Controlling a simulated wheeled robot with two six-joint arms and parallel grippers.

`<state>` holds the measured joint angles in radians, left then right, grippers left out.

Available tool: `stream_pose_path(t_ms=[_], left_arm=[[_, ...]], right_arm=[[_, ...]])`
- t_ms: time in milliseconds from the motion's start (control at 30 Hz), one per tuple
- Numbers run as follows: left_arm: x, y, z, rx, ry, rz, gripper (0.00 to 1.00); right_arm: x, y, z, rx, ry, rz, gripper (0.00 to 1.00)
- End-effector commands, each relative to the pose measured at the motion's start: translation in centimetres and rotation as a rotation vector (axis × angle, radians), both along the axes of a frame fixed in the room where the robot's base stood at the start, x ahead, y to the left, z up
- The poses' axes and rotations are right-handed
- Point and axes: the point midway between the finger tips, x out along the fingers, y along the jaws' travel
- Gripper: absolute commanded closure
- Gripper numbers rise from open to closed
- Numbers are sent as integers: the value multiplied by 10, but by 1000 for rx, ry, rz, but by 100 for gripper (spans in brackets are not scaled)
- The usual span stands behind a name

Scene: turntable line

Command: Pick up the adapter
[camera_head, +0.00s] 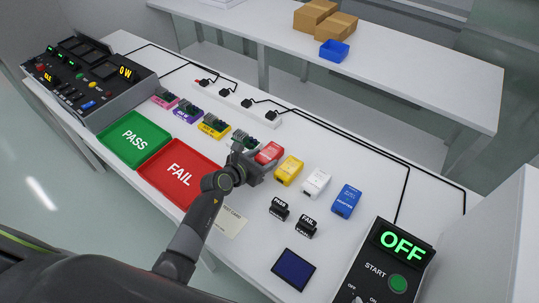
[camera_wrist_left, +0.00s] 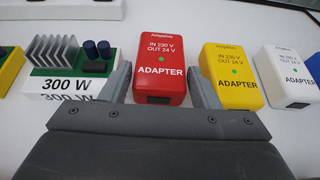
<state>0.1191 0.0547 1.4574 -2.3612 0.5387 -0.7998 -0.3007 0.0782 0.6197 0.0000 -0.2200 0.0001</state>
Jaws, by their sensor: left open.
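Several adapters stand in a row on the table: a red adapter (camera_head: 269,153), a yellow adapter (camera_head: 289,170), a white adapter (camera_head: 316,183) and a blue adapter (camera_head: 346,201). My left gripper (camera_head: 256,168) is open just at the red adapter. In the left wrist view, the red adapter (camera_wrist_left: 160,68) shows between the two fingers of the gripper (camera_wrist_left: 160,95), with the yellow adapter (camera_wrist_left: 231,75) just right of the right finger and the white adapter (camera_wrist_left: 286,75) further right. My right gripper is not in view.
A 300 W board (camera_wrist_left: 75,65) sits close left of the left finger. Green PASS (camera_head: 135,138) and red FAIL (camera_head: 180,172) trays lie to the left. Small PASS (camera_head: 279,208) and FAIL (camera_head: 306,226) stamps and an OFF control box (camera_head: 388,265) stand to the right. A power strip (camera_head: 236,101) lies behind.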

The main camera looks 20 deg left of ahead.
Motion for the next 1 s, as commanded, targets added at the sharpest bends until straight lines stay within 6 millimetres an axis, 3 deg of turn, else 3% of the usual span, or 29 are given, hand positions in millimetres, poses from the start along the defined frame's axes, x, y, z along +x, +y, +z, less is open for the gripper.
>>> stream_pose_path(t_ms=[367,667,867,1000], left_arm=[[8,-3,-4,1,1,1,45],[8,-3,-3,0,-1,1,80],[8,-3,-2,0,-1,1,80],[9,-3,11,1,-5,0,80]], right_arm=[[0,0,-1,0,-1,0,64],[1,0,0,0,-1,0,64],[1,0,0,0,-1,0,64],[1,-1,5,-1,-1,1,64]])
